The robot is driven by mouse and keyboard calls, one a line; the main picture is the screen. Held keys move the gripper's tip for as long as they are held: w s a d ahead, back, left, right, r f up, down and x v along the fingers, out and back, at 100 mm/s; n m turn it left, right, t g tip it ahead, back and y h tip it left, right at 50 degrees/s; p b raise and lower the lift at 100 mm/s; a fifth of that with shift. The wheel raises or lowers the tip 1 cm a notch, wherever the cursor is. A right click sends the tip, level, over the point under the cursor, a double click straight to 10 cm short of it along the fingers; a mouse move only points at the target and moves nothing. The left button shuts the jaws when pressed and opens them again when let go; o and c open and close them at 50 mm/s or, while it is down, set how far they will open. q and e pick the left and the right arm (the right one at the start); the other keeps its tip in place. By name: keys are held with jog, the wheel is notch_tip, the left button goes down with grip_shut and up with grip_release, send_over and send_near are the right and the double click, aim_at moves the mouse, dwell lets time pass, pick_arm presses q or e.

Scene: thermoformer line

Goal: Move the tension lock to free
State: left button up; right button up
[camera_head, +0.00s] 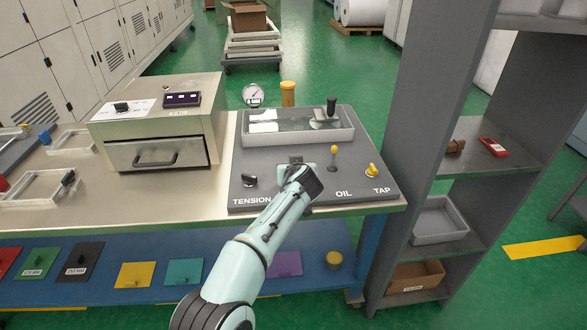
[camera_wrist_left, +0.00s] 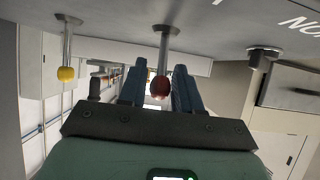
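The TENSION knob (camera_head: 250,181) is a black turn-knob at the left of the grey control panel (camera_head: 320,187); it also shows at the right of the upside-down left wrist view (camera_wrist_left: 263,55). A lever with a red ball knob (camera_wrist_left: 160,87) stands in the middle of the wrist view. My left gripper (camera_head: 298,168) reaches over the panel, right of the TENSION knob. In the wrist view its two blue-grey fingers (camera_wrist_left: 160,90) sit close on both sides of the red knob, seemingly closed on it. The gripper hides this lever's knob in the head view. My right gripper is not in view.
Right of my gripper stand the yellow-knobbed OIL lever (camera_head: 334,151) and the yellow TAP handle (camera_head: 372,170). A clear-topped tray (camera_head: 300,140) and gauge (camera_head: 253,94) lie behind. A beige box (camera_head: 160,125) stands left, a grey shelf (camera_head: 430,150) right.

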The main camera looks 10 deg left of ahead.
pick_arm(q)
jog(key=shift+o, duration=0.5)
jog(key=shift+s+d, duration=0.1)
jog(key=shift+s, duration=0.05)
jog(key=b+v, duration=0.1)
jog(key=v, duration=1.2)
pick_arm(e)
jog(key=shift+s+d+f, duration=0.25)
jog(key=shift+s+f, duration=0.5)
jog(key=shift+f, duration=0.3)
pick_arm(q)
jog(key=shift+r, duration=0.15)
